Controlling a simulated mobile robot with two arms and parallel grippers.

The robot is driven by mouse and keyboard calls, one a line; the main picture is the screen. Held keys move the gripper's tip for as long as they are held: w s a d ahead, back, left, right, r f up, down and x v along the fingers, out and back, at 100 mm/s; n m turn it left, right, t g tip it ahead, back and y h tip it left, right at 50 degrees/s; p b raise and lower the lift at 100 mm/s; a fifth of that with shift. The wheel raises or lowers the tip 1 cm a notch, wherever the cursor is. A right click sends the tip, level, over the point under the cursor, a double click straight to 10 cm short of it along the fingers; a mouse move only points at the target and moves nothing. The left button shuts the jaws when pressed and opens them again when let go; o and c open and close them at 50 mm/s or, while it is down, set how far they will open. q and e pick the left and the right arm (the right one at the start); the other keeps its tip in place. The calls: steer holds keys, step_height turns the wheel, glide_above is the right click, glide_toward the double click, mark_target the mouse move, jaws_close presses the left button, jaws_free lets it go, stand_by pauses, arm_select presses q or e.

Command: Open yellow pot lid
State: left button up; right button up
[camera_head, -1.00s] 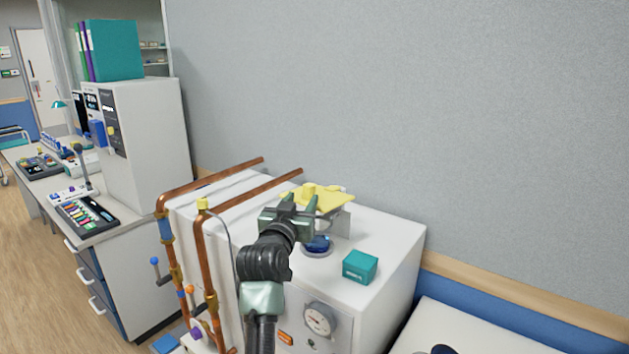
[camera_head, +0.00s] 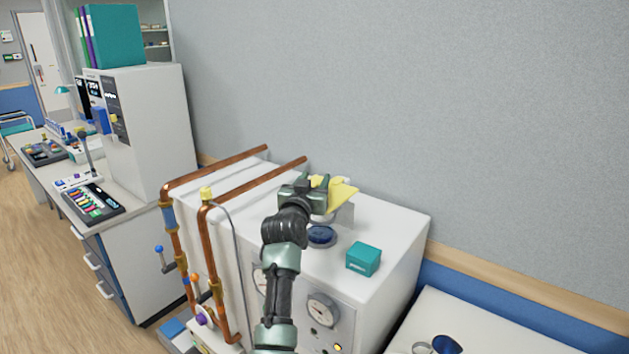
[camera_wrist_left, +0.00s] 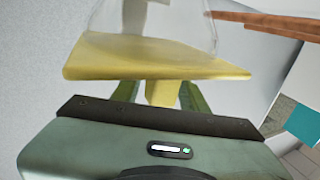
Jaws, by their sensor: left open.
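The yellow lid (camera_head: 341,190) is on top of the white machine, seen just beyond my left gripper in the head view. In the left wrist view the yellow lid (camera_wrist_left: 150,57) is a flat slab with a small yellow knob (camera_wrist_left: 162,92) facing the gripper, and a clear pot body (camera_wrist_left: 165,20) shows past it. My left gripper (camera_head: 305,183) is open, with its fingers (camera_wrist_left: 160,95) on either side of the knob. Whether the fingers touch the knob cannot be told. My right gripper is not in view.
The white machine top (camera_head: 395,222) holds a blue round knob (camera_head: 321,236) and a teal box (camera_head: 363,259). Copper pipes (camera_head: 206,255) run along its left side. A grey wall (camera_head: 450,110) stands behind. A desk with equipment (camera_head: 85,195) is at the left.

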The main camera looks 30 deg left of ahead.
arm_select(q)
jaws_close()
steer(key=shift+f, duration=0.1)
stand_by(1.2)
